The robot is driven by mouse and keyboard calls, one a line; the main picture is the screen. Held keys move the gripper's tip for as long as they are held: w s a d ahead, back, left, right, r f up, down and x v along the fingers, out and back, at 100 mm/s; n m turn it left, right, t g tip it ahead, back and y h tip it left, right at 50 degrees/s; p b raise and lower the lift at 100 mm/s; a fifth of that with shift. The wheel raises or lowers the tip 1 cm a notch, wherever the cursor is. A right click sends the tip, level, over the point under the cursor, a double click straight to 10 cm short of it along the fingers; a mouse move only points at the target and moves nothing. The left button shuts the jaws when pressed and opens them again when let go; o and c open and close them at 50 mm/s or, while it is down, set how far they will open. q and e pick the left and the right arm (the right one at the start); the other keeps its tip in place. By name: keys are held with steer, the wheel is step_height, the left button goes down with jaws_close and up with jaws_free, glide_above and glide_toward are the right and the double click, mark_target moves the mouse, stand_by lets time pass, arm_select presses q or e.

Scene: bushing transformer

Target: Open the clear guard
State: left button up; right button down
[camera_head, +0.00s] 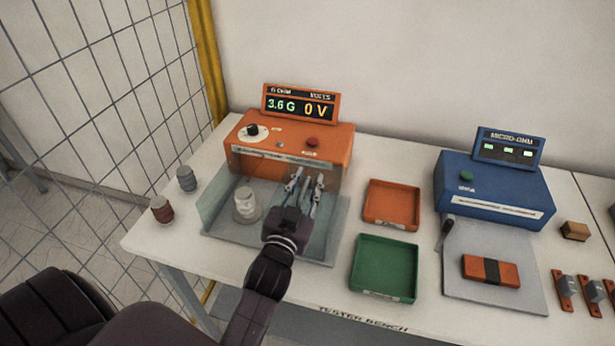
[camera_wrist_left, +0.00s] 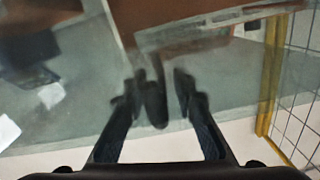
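The clear guard (camera_head: 213,204) is a see-through box on the front of the orange tester (camera_head: 330,150). Its panels stand around the test bay, and it looks closed, though its front edge is hard to make out. A pale bushing (camera_head: 246,204) stands inside at the left. My left gripper (camera_head: 305,190) is at the guard's front right, its fingers apart. In the left wrist view the fingers (camera_wrist_left: 158,92) point at the clear panel with a dark bar between them; I cannot tell if it is a handle or a reflection. Contact is unclear. My right gripper is out of view.
A red-brown bushing (camera_head: 162,209) and a grey one (camera_head: 187,178) stand left of the guard. An orange tray (camera_head: 391,222) and a green tray (camera_head: 384,290) are to its right, then a blue micro-ohm meter (camera_head: 495,190). A wire fence (camera_head: 90,110) borders the left.

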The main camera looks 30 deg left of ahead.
arm_select(q)
step_height(320, 180, up, 10)
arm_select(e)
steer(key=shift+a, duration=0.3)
arm_select(q)
steer(key=shift+s+f, duration=0.1)
steer(key=shift+f, duration=0.05)
stand_by(0.4)
